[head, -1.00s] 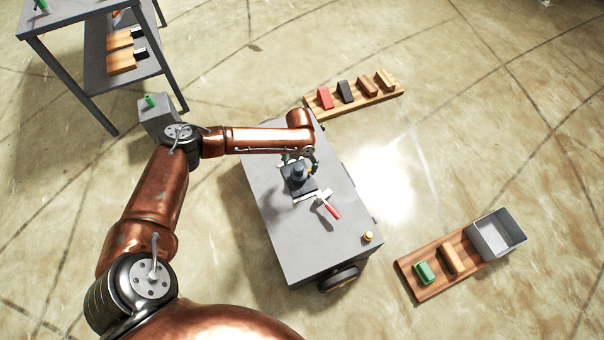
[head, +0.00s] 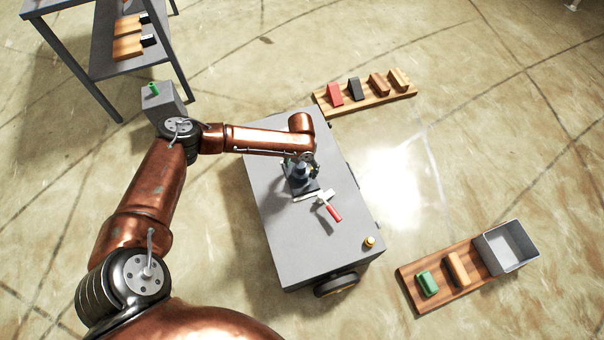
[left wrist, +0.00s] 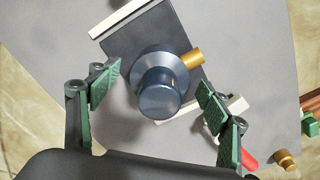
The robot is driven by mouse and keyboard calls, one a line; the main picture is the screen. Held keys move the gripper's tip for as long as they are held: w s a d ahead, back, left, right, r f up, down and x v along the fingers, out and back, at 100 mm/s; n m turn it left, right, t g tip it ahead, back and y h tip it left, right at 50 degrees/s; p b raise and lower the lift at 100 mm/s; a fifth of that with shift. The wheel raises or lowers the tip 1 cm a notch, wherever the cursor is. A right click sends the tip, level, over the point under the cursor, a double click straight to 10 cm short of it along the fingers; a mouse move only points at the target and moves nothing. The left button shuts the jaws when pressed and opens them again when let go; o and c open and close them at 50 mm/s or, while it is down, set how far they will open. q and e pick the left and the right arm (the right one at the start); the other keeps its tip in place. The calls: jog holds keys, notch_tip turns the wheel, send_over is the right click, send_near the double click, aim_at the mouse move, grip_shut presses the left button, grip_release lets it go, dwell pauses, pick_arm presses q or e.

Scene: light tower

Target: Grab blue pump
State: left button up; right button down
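The blue pump (left wrist: 162,90) is a dark blue-grey rounded cylinder with a brass outlet stub, standing on a dark base plate (left wrist: 122,40). In the head view the pump (head: 299,178) is on the grey cart, partly hidden by my left arm. My left gripper (left wrist: 158,92) is open, its green-padded fingers on either side of the pump in the left wrist view, with visible gaps to both. In the head view the left gripper (head: 303,164) is over the pump and hard to make out. My right gripper is in no frame.
The grey cart top (head: 300,245) is mostly bare. A red-handled clamp (head: 333,211) lies beside the pump, and a brass knob (head: 370,241) sits near the corner. Wooden racks (head: 370,98) and a metal bin (head: 507,247) are beyond. A shelf (head: 110,60) stands upper left.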

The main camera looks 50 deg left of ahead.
pick_arm(q)
grip_shut()
jog(key=shift+w, duration=0.1)
dwell(0.8)
